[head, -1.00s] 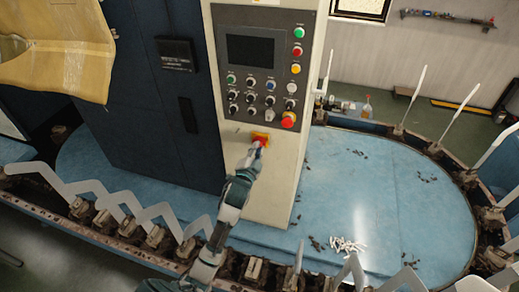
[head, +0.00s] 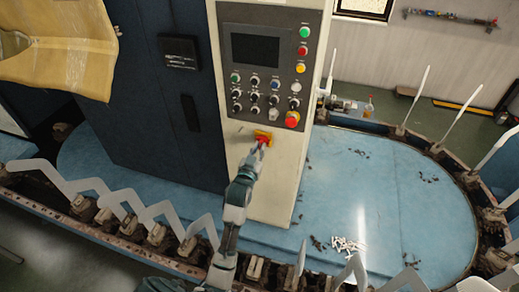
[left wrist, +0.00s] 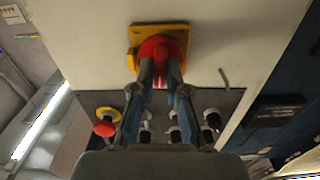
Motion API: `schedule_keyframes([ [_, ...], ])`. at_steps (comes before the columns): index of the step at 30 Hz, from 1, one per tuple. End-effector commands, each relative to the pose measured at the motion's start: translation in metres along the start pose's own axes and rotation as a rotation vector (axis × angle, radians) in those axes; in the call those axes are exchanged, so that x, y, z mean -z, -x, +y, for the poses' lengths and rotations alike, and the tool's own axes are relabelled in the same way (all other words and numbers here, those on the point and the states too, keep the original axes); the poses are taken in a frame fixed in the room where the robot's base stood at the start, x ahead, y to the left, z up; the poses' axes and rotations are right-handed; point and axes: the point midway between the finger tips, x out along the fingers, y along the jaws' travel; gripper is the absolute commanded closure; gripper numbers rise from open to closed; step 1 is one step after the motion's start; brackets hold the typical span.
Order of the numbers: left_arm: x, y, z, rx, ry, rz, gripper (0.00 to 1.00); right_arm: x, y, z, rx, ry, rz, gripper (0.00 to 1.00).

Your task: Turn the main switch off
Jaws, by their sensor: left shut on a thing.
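The main switch is a red knob (left wrist: 160,47) on a square yellow plate (left wrist: 136,36), fixed to the cream cabinet front below the control panel. In the head view the yellow plate (head: 263,133) shows just beyond the fingers. My left gripper (left wrist: 161,68) is shut on the red knob, with one finger on each side of it. In the head view my left gripper (head: 261,146) reaches up to it from below. The fingers hide part of the knob, and I cannot tell its turned position. My right gripper is not in view.
The control panel (head: 267,70) above has a dark screen, several knobs and buttons, and a red emergency button (head: 292,119). A dark blue cabinet (head: 150,90) stands to the left. The blue table (head: 390,215) is ringed by upright white sock forms (head: 416,98).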

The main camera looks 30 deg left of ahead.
Motion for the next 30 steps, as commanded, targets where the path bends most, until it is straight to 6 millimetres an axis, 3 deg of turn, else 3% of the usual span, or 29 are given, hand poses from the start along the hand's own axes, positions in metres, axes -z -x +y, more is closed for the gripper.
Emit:
schedule_keyframes([
  [1,-0.0092,-0.0001,0.0011,-0.002,0.018,-0.022,1.00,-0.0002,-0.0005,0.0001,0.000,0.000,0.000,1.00],
  [21,-0.0090,0.0002,0.0031,-0.004,0.079,-0.022,1.00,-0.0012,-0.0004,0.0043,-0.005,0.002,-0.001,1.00],
  [22,-0.0090,0.0002,0.0032,-0.004,0.079,-0.022,0.84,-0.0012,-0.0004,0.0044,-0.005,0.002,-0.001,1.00],
  [25,-0.0077,0.0002,0.0030,-0.003,0.079,-0.018,0.61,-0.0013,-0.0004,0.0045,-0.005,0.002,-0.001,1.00],
  [30,-0.0044,0.0002,0.0025,-0.003,0.078,-0.011,0.61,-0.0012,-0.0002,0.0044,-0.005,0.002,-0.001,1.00],
])
